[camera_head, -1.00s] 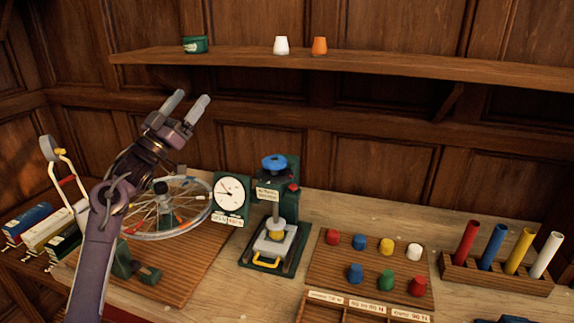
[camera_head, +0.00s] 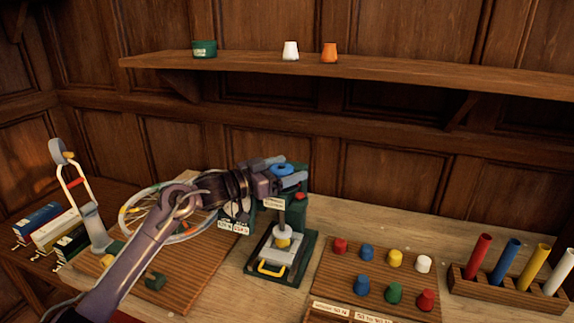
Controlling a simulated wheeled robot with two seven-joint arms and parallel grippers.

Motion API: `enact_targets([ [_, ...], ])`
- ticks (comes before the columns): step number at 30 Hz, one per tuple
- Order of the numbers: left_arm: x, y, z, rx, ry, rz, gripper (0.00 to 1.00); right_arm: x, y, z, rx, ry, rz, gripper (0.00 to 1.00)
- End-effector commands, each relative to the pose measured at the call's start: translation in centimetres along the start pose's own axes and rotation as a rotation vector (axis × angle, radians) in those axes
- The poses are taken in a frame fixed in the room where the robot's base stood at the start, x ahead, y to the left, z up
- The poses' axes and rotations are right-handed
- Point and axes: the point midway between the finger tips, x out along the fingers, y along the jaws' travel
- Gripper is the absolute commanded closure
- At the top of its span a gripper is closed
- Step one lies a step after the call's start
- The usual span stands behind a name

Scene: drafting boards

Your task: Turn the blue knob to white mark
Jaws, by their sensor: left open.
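The blue knob (camera_head: 283,169) sits on top of the green press-like device (camera_head: 303,222) near the middle of the bench. My left gripper (camera_head: 281,172) is at the knob, its two fingers apart, one behind the knob and one on its front right side. I cannot tell whether the fingers touch it. The white mark cannot be made out. A red button (camera_head: 301,196) shows just below the knob. My arm covers most of the dial gauge beside the device. My right gripper is not in view.
Several coloured caps sit on a wooden board (camera_head: 350,283) at the right, beside a rack (camera_head: 507,296) of coloured tubes. A shelf (camera_head: 420,78) with three small containers runs along the wall above.

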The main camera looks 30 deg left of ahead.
Motion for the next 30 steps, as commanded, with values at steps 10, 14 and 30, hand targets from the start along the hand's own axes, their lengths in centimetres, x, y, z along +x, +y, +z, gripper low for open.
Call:
enact_targets([
  [10, 0.56, -0.03, 0.02, 0.001, 0.000, -0.001, 0.22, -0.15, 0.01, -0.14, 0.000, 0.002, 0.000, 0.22],
  [14, 0.55, -0.03, 0.02, 0.001, 0.000, -0.001, 0.36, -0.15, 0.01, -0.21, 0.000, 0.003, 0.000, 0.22],
  [30, 0.54, -0.03, 0.00, 0.001, 0.001, -0.002, 0.65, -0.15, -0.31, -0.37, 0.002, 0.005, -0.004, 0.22],
])
